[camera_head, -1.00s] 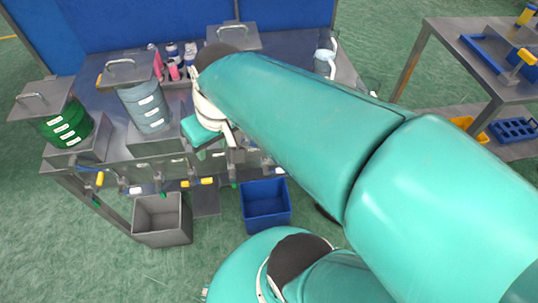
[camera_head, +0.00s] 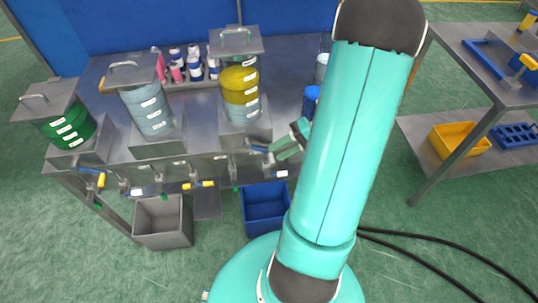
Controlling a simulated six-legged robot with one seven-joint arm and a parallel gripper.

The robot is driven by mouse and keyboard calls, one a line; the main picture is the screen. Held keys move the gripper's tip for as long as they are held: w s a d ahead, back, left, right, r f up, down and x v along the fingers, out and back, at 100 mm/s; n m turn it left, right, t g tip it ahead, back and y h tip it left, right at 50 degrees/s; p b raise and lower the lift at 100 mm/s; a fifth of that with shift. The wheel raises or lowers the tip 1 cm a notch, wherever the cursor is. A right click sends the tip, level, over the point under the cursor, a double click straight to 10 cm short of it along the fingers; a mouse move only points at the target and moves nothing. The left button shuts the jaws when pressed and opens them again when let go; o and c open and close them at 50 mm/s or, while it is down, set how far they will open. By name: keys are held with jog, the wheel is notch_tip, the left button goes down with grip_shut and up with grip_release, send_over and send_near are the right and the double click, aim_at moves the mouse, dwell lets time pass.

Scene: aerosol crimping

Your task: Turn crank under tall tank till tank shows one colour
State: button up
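The right tank (camera_head: 240,88) shows a yellow band above a pale grey-blue lower part, so two colours show in it. A lever with a blue grip (camera_head: 259,149) sits at the front of the bench below that tank. My gripper (camera_head: 284,148) is just right of this lever, close to it; contact cannot be told. Its fingers are small and partly hidden by my arm, so I cannot tell whether they are open. The middle tank (camera_head: 148,108) is pale grey-blue and the left tank (camera_head: 68,128) is green.
A yellow-handled crank (camera_head: 198,184) and other valves line the bench front. A grey bin (camera_head: 162,220) and a blue bin (camera_head: 265,206) stand below. Cans and bottles (camera_head: 185,66) stand behind the tanks. A side table (camera_head: 505,75) is at right.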

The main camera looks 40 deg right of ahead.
aim_at(271, 157)
jog(key=s+d+f+m+t+h, duration=0.2)
jog(key=s+d+f+m+t, duration=0.2)
jog(key=s+d+f+t, duration=0.35)
jog(key=x, duration=0.9)
jog(key=d+x, duration=0.1)
jog(key=x, duration=0.4)
jog(key=shift+w+a+f, duration=0.1)
jog(key=shift+w+f, duration=0.35)
jog(key=shift+w, duration=0.1)
jog(key=shift+c, duration=0.5)
grip_shut()
